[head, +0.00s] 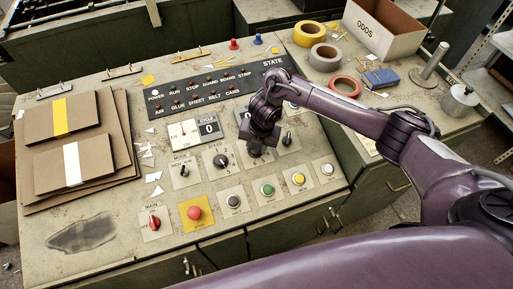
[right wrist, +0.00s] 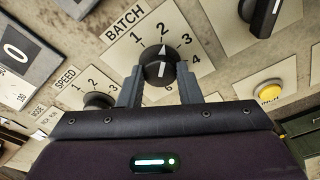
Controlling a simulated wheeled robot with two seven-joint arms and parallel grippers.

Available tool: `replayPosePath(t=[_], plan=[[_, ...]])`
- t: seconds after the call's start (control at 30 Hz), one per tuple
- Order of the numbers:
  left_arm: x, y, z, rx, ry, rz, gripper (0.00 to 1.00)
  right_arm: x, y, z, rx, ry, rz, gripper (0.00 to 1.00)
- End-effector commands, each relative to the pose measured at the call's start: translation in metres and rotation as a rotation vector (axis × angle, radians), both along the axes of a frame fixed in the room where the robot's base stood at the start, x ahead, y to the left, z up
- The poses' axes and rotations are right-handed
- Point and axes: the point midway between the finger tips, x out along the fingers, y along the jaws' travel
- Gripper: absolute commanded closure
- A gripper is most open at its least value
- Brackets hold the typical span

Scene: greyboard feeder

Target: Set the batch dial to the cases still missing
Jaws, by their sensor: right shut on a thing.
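The batch dial (right wrist: 159,68) is a round black knob on a pale plate in the right wrist view. My right gripper (right wrist: 159,88) is shut on the knob, one finger on each side. In the head view my right gripper (head: 257,153) points down at the panel and hides the batch dial. The cycle counter (head: 208,128) reads 0. A second counter (head: 243,122) is partly hidden by my arm. My left gripper is not in view.
The speed dial (head: 221,161) and mode switch (head: 183,172) sit left of my gripper; another black knob (head: 287,139) sits right. A row of buttons, including a green one (head: 267,190), lies in front. Stacked cardboard (head: 105,125) lies left. Tape rolls and an ODDS box (head: 382,28) stand back right.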

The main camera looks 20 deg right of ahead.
Motion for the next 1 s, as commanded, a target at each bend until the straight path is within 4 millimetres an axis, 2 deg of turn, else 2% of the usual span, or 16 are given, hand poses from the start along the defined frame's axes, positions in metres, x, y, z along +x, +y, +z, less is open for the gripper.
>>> replayPosePath(t=[0.3,0.8,0.83,1.0], plan=[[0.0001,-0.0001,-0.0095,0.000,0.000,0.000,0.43,0.0025,-0.0001,0.0015,-0.026,-0.006,0.102,0.91],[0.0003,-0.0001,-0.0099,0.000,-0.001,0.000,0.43,0.0026,0.0000,0.0026,-0.031,-0.007,0.118,0.91],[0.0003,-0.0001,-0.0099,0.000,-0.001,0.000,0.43,0.0026,0.0000,0.0026,-0.031,-0.007,0.118,0.67],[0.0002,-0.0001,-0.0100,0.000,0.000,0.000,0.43,0.0018,0.0002,0.0019,-0.031,-0.005,0.119,0.47]])
